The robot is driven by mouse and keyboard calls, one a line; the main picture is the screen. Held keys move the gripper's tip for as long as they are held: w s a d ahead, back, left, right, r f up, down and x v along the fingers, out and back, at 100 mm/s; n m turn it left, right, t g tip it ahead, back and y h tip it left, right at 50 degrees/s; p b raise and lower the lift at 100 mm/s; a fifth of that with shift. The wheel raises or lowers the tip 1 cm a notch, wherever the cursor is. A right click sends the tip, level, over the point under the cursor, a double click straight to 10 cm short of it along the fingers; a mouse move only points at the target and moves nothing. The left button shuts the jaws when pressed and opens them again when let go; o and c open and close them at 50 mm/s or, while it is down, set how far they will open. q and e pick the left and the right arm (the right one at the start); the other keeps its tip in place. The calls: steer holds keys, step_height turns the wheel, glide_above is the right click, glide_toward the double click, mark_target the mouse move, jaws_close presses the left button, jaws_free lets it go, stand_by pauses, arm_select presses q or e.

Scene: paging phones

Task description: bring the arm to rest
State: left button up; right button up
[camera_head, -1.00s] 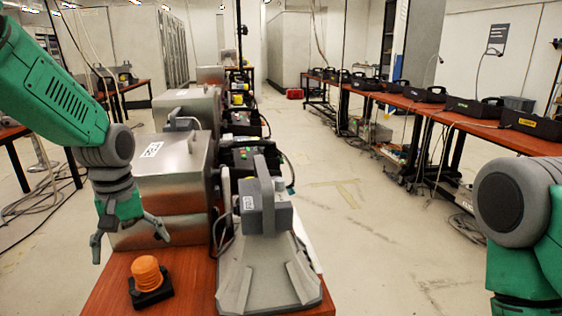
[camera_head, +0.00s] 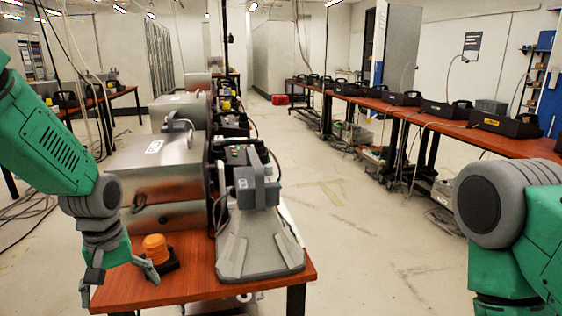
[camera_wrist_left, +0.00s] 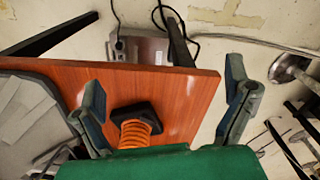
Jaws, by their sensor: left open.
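My left gripper (camera_head: 118,284) is open and empty at the front left corner of the brown table (camera_head: 210,288), with its fingers pointing down. An orange ribbed piece (camera_head: 155,246) on a black square base stands upright on the table, just behind the right finger in the head view. In the left wrist view, the open fingers (camera_wrist_left: 165,75) spread wide, and the orange ribbed piece (camera_wrist_left: 136,132) shows between them, nearer the left finger. Part of it is hidden by my green gripper body. My right arm (camera_head: 510,225) shows at the right edge; its gripper is out of view.
A grey handset unit (camera_head: 260,195) on a grey sloped base stands right of the orange piece. A metal box (camera_head: 165,185) stands behind. A long table (camera_head: 455,127) with several black cases runs along the right. The floor between is clear.

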arm_select(q)
steer(key=s+d+f+m+p, duration=0.2)
steer(key=s+f+m, duration=0.1)
steer(key=s+f, duration=0.85)
steer(key=s+f+m, duration=0.2)
steer(key=s+f, duration=0.2)
steer(key=s, duration=0.4)
steer(key=s+f+m+p, duration=0.1)
steer(key=s+f, duration=0.2)
steer(key=s, duration=0.6)
steer(key=shift+s+d+f+m+t, duration=0.3)
steer(key=shift+d+f+m, duration=0.1)
steer(key=shift+d, duration=0.05)
